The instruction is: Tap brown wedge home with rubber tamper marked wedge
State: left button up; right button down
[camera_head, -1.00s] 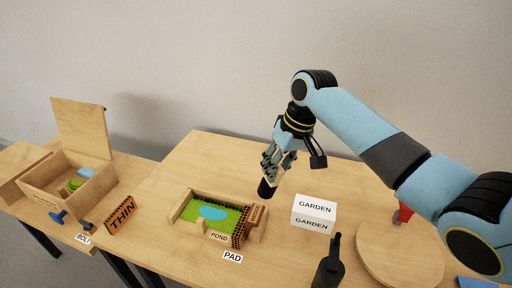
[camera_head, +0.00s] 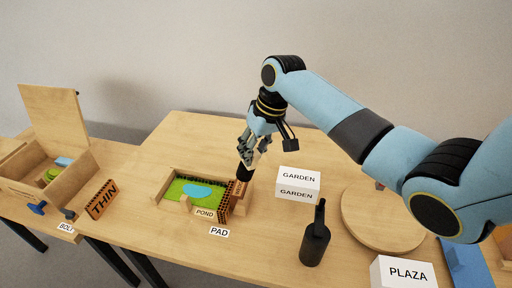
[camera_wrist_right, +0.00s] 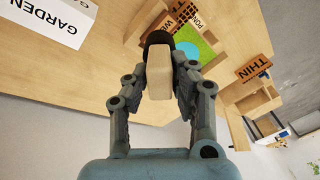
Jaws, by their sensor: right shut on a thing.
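My right gripper (camera_head: 252,152) is shut on the pale wooden handle of a tamper; the handle (camera_wrist_right: 158,78) shows between its fingers in the right wrist view. The tamper's black rubber head (camera_head: 245,172) points down, just above or at the brown labelled wedge piece (camera_head: 239,188); I cannot tell whether they touch. The wedge is at the right end of the wooden frame holding the green pond panel (camera_head: 178,190), beside a brown lattice piece (camera_head: 225,203). No wedge mark on the tamper is readable. My left gripper is not in view.
A white GARDEN block (camera_head: 298,184) and a black bottle-shaped object (camera_head: 315,240) stand to the right, near a round wooden board (camera_head: 375,230). A PLAZA block (camera_head: 403,273) is at front. A brown THIN piece (camera_head: 101,199) and an open wooden box (camera_head: 75,180) are left.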

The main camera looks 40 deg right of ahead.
aim_at(247, 168)
jog(key=shift+w, duration=0.1)
jog(key=shift+f, duration=0.1)
jog(key=b+x, duration=0.3)
jog(key=x, duration=0.2)
jog(key=shift+f, duration=0.4)
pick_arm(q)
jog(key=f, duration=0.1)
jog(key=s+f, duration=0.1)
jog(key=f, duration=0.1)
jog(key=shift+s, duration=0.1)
pick_arm(e)
jog(key=shift+r, duration=0.2)
jog(key=p+v, duration=0.4)
jog(key=p, duration=0.1)
jog(key=shift+r, duration=0.1)
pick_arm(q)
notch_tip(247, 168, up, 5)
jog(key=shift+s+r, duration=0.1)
pick_arm(e)
jog(key=shift+f, duration=0.2)
